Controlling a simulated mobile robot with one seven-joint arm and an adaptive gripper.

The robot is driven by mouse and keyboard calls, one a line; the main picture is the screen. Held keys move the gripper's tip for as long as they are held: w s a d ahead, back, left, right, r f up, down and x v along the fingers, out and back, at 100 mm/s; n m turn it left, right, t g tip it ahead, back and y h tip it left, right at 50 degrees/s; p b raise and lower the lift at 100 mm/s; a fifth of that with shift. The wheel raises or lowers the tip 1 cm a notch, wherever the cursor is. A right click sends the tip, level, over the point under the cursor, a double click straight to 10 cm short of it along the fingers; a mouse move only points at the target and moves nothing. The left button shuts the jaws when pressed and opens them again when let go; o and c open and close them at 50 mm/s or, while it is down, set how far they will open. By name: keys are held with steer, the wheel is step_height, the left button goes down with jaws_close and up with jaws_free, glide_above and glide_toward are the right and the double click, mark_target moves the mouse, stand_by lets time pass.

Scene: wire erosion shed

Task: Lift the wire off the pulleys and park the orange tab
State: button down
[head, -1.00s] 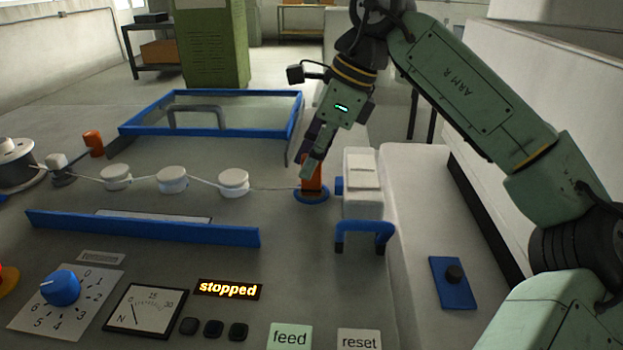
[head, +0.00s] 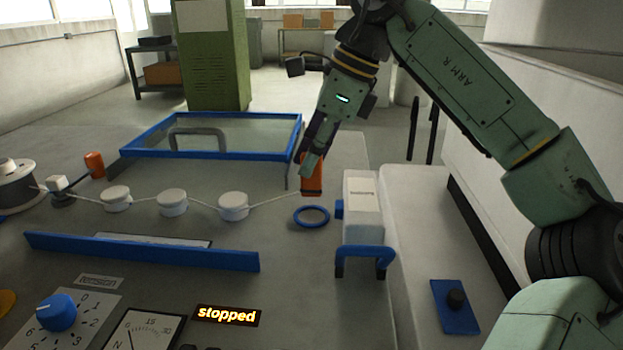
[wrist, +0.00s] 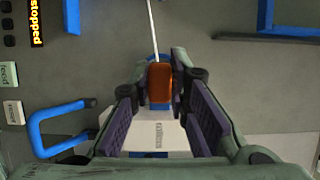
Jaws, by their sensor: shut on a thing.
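My gripper (head: 310,160) is shut on the orange tab (head: 312,183). The tab is held above the bench, up and behind the blue ring (head: 312,216). The tab also shows between the fingers in the wrist view (wrist: 159,82). The wire (head: 275,202) runs from the tab down left to the white pulleys (head: 233,206), (head: 172,202), (head: 117,198). It still passes along the pulleys and on to the spool (head: 18,188) at the far left. The wire leads away from the tab in the wrist view (wrist: 152,30).
A blue-framed glass cover (head: 211,154) with a grey handle stands behind the pulleys. A white block (head: 362,205) and blue handle (head: 366,255) stand right of the ring. A blue bar (head: 140,252) lies in front. An orange post (head: 94,164) stands at left. The display reads "stopped" (head: 228,315).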

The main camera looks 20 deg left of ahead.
step_height(320, 180, up, 7)
steer(key=shift+r+p, duration=0.2)
steer(key=shift+p, duration=1)
step_height(320, 180, up, 4)
steer(key=p, duration=0.4)
steer(key=shift+f, duration=0.25)
steer(key=shift+f, duration=0.1)
steer(key=shift+f+b, duration=0.65)
steer(key=shift+f, duration=0.5)
steer(key=s+a+p, duration=0.4)
steer(key=a+p, duration=0.1)
steer(key=a, duration=1)
steer(key=shift+s, duration=0.15)
